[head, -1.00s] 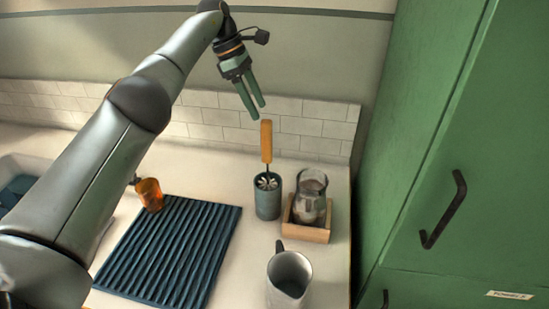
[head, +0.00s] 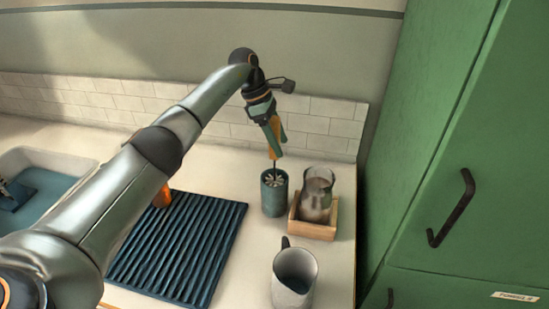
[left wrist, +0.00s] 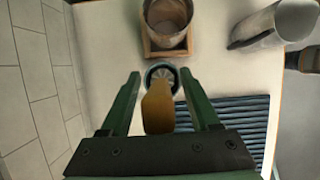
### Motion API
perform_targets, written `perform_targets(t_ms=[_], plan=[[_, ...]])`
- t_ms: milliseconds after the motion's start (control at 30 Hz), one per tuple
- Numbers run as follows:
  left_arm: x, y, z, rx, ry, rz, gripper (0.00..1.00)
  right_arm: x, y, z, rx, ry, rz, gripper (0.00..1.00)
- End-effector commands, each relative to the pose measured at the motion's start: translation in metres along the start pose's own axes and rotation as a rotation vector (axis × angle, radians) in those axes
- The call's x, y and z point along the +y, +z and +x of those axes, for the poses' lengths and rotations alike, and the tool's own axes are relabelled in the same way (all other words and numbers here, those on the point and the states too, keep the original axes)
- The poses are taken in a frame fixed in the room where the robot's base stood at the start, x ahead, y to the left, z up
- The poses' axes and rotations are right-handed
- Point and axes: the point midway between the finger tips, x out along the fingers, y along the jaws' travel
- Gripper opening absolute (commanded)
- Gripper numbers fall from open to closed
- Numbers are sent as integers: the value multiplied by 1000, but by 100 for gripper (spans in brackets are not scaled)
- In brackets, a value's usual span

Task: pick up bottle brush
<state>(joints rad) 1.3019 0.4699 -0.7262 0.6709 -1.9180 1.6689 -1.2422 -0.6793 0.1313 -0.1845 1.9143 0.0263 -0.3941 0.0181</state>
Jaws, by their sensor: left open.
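The bottle brush stands upright in a dark teal cup (head: 274,196), its wooden handle (head: 274,136) up and its white bristles in the cup's mouth. My left gripper (head: 272,135) is above the cup, pointing down, with its green fingers around the handle. In the left wrist view the handle (left wrist: 158,107) lies between the two open fingers, with a gap on each side. The cup's rim (left wrist: 148,72) shows beyond it. My right gripper is not in view.
A glass jar (head: 316,194) stands in a wooden tray (head: 312,229) right of the cup. A grey pitcher (head: 294,278) is in front. A ribbed dark mat (head: 180,245), an orange cup (head: 163,196) and a sink (head: 45,190) lie left. A green cabinet (head: 440,130) bounds the right.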

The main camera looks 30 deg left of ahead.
Motion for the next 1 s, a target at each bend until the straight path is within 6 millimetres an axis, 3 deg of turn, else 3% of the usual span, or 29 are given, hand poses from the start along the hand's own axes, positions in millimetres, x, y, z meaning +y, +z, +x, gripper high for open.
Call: perform_targets(t_ms=[233, 767, 1000], plan=[[0, 0, 1, 0, 0, 1, 60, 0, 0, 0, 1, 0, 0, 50], [0, 0, 1, 0, 0, 1, 1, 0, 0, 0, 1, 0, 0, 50], [0, 0, 1, -1, 0, 1, 0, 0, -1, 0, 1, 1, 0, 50]])
